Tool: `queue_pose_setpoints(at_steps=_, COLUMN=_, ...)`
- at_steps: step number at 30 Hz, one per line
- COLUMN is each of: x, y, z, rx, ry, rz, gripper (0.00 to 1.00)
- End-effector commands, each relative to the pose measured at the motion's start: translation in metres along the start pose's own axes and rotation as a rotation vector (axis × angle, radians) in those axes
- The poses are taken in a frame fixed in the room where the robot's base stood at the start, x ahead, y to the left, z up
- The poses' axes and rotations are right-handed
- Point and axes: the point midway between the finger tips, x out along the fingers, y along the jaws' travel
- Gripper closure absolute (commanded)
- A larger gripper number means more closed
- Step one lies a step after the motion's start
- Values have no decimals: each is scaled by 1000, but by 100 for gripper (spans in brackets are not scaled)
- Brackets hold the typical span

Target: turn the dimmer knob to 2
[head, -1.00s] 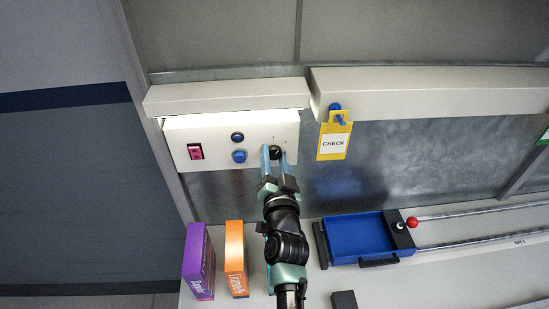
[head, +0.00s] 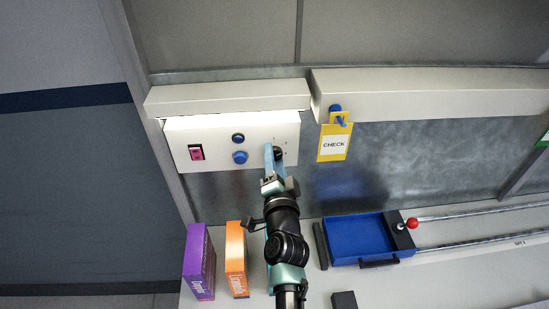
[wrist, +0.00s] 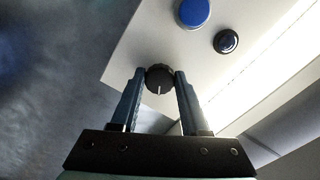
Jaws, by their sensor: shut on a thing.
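The dimmer knob (wrist: 159,79) is black and round with a white pointer line, mounted on the white control panel (head: 215,151). In the wrist view it sits between the two fingertips of my gripper (wrist: 157,76), and the pointer line faces the gripper's palm. My gripper is shut on the knob. In the head view my gripper (head: 274,153) reaches up to the panel's right part and the fingers partly hide the knob (head: 279,153). Small marks show around the knob, but their numbers are too small to read.
Left of the knob are a blue button (head: 240,157), a dark round button (head: 238,138) and a pink-red rocker switch (head: 196,152). A yellow CHECK tag (head: 335,140) hangs to the right. Below are a purple box (head: 199,262), an orange box (head: 236,258) and a blue tray (head: 357,237).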

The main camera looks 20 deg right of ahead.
Motion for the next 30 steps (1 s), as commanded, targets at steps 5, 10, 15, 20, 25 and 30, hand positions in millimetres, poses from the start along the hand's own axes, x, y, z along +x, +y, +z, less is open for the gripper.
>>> queue_pose_setpoints(at_steps=5, x=0, y=0, z=0, rx=0, ry=0, rz=0, gripper=100)
queue_pose_setpoints(at_steps=10, x=0, y=0, z=0, rx=-1, ry=0, rz=0, gripper=44)
queue_pose_setpoints(at_steps=15, x=0, y=0, z=0, rx=-1, ry=0, rz=0, gripper=25)
queue_pose_setpoints(at_steps=20, x=0, y=0, z=0, rx=-1, ry=0, rz=0, gripper=25)
queue_pose_setpoints(at_steps=25, x=-5, y=0, z=1, rx=-1, ry=-1, rz=1, gripper=25)
queue_pose_setpoints(at_steps=30, x=-27, y=-1, z=0, rx=-3, ry=-3, rz=1, gripper=25)
